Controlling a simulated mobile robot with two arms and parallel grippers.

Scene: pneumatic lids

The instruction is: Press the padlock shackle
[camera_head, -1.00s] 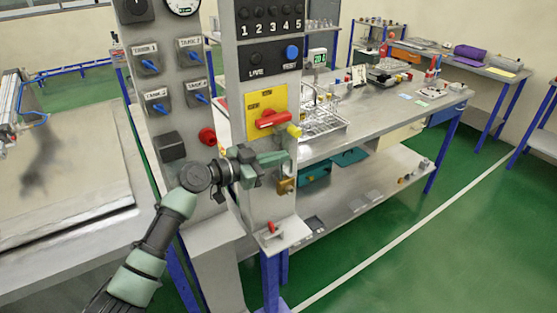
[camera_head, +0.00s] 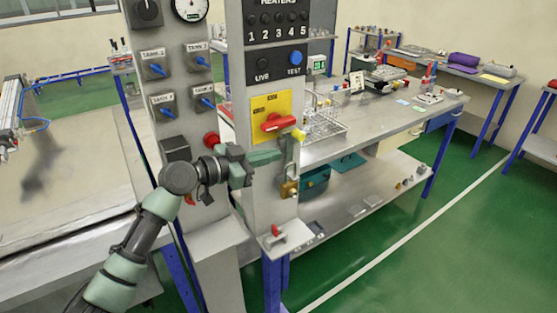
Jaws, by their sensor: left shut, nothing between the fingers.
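The brass padlock (camera_head: 289,189) hangs low on the right side of the grey switch column, below the red rotary handle (camera_head: 277,122). A greyish hasp strip (camera_head: 289,152) runs down above it. The shackle is too small to make out clearly, so I cannot tell whether it is open or closed. My left gripper (camera_head: 276,157) is shut and empty. Its green fingers point right, with their tips just left of the hasp strip and above the padlock body. I cannot tell whether they touch the strip. My right gripper is out of view.
The column carries a yellow plate (camera_head: 264,108) and a blue test button (camera_head: 295,58). A small ledge (camera_head: 290,237) with a red item sits below the padlock. A workbench (camera_head: 375,120) with a wire rack (camera_head: 325,122) stands behind on the right. Green floor is open at the right.

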